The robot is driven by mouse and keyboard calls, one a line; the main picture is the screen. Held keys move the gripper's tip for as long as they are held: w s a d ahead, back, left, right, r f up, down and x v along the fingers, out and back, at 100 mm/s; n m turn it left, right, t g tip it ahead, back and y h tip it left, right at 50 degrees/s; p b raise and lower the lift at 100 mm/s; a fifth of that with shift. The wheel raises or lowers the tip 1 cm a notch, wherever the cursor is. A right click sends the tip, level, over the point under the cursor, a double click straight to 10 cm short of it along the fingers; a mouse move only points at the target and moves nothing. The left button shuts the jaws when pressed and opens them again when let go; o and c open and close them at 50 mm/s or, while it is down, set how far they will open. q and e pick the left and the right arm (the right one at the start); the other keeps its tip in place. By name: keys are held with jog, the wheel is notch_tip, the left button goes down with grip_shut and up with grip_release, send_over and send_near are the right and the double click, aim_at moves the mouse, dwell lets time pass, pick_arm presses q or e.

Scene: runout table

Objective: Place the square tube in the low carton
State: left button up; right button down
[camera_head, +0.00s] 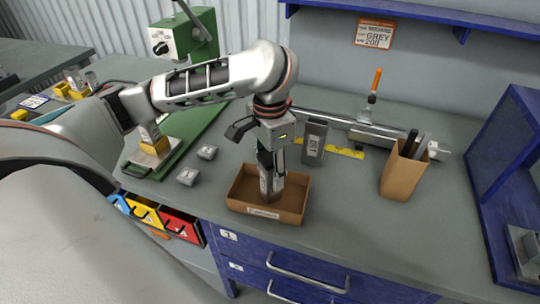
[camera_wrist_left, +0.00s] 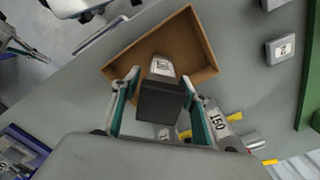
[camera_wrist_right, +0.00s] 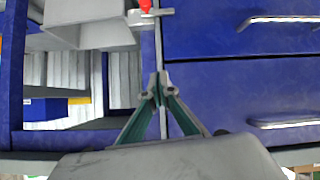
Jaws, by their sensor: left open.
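The low carton (camera_head: 293,206) is a brown open box near the front edge of the bench; the left wrist view shows its inside and rim (camera_wrist_left: 197,38). A grey square tube (camera_head: 267,186) with a white label stands roughly upright inside it. In the left wrist view the tube's dark end (camera_wrist_left: 160,101) faces the camera. My left gripper (camera_wrist_left: 158,95) is open and points down over the carton, its fingers on either side of the tube with gaps showing. My right gripper (camera_wrist_right: 157,86) is shut and empty, in front of blue drawers, outside the head view.
Another labelled grey block (camera_head: 314,139) stands behind the carton beside a yellow strip (camera_head: 345,152). A cardboard pen holder (camera_head: 402,175) is to the right. Two small grey blocks (camera_head: 188,176) lie left of the carton, near a green machine base (camera_head: 187,150).

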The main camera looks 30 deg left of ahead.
aim_at(270, 155)
pick_arm(q)
notch_tip(270, 155, up, 6)
jog(key=shift+r+p, duration=0.25)
jog(key=shift+p, duration=0.95)
notch_tip(270, 155, up, 4)
jog(key=shift+r+p, duration=0.25)
jog(key=shift+p, duration=0.35)
jog(key=shift+r, duration=0.45)
pick_arm(e)
jog(key=shift+s+d+r+h, duration=0.2)
jog(key=shift+s+d+r, duration=0.1)
jog(key=shift+d, duration=0.25)
jog(key=shift+s+d+r+h, duration=0.2)
jog(key=shift+s+d, duration=0.1)
jog(key=shift+d, duration=0.25)
jog(key=shift+a+f, duration=0.1)
